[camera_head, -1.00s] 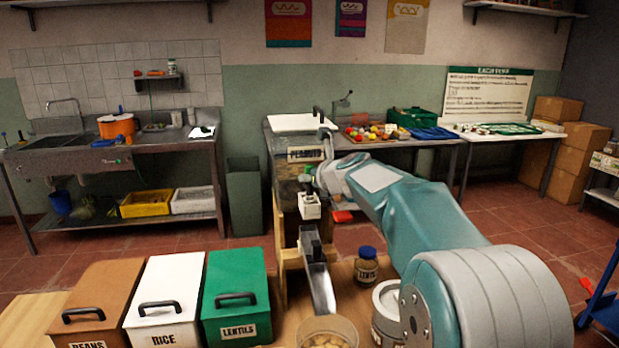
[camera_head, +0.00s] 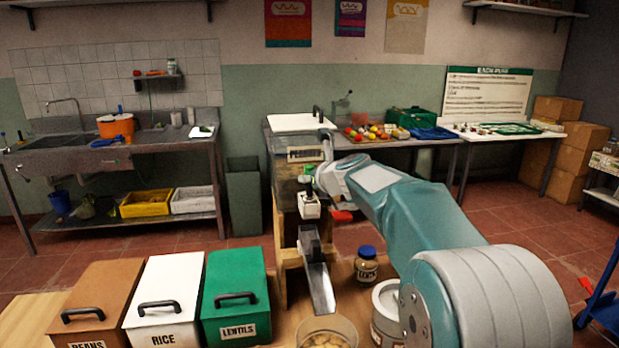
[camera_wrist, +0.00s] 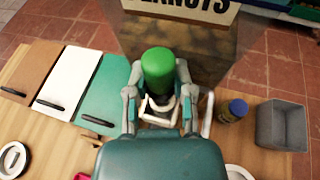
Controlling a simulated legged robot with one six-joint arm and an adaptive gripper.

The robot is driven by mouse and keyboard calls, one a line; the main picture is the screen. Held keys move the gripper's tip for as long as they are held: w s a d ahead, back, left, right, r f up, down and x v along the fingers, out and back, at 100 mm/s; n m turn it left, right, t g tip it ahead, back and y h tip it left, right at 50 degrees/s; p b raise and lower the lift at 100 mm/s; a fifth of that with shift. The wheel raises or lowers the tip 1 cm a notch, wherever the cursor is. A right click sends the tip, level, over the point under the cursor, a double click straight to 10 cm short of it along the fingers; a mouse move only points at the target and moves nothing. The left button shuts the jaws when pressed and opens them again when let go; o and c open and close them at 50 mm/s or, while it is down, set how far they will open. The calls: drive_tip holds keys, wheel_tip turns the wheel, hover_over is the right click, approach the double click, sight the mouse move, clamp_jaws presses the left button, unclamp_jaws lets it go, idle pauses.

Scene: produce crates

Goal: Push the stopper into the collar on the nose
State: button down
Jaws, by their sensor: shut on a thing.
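The green stopper (camera_wrist: 158,68) stands between the two fingers of my gripper (camera_wrist: 158,78) in the wrist view. The fingers are shut on its sides. In the head view my gripper (camera_head: 307,181) is at the front of the peanuts dispenser (camera_head: 291,197), just above a white collar-like fitting (camera_head: 310,206). White parts also show just below the stopper in the wrist view (camera_wrist: 157,108). The stopper's lower end is hidden, so I cannot tell whether it has entered the collar. A metal chute (camera_head: 319,285) slopes down below the fitting.
A bowl of peanuts (camera_head: 327,338) stands under the chute. Bins for beans (camera_head: 95,290), rice (camera_head: 165,285) and lentils (camera_head: 235,280) stand at left. A blue-lidded jar (camera_head: 366,266) stands at right. A grey open box (camera_wrist: 282,126) shows in the wrist view.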

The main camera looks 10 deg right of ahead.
sight(311, 192)
drive_tip(key=shift+f, duration=2)
drive_tip(key=shift+c, duration=2)
unclamp_jaws()
drive_tip(key=v, duration=1.2)
drive_tip(key=shift+f, duration=0.15)
